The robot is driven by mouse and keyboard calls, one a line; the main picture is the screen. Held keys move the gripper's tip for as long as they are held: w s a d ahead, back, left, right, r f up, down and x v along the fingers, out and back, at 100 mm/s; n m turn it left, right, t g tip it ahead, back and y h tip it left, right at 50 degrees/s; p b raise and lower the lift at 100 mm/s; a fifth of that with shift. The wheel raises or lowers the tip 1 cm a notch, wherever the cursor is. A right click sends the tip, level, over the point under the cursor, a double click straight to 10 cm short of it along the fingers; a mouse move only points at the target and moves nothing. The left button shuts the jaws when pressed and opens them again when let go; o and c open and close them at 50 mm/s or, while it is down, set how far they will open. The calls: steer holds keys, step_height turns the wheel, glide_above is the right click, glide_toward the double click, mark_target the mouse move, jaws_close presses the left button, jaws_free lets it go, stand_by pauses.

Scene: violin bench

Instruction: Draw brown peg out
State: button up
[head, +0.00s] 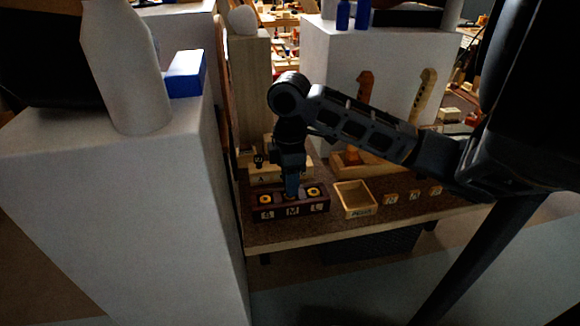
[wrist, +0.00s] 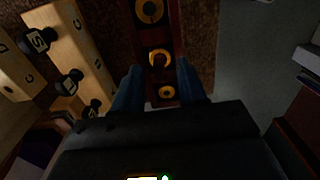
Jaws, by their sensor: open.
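My gripper (head: 291,188) points down over the middle of a dark reddish block (head: 270,214) marked with letters, M and L among them. In the wrist view the block (wrist: 178,25) runs between and beyond my blue fingers (wrist: 160,84), which stand apart with nothing clearly held. The block has three yellow-ringed round openings; the middle one (wrist: 159,58) looks browner inside. A pale wooden block (wrist: 82,45) to the left carries several dark round-headed pegs (wrist: 69,82); one dark peg (head: 258,158) shows in the head view. I cannot pick out a clearly brown peg.
An open wooden tray (head: 355,200) with a label lies right of the dark block. Small lettered wooden pieces (head: 391,199) lie farther right. A large white block (head: 120,215) stands close on the left. The table's front edge (head: 340,237) is near.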

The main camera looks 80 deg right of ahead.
steer(key=shift+f, duration=0.75)
steer(key=shift+c, duration=0.3)
jaws_close()
stand_by(0.4)
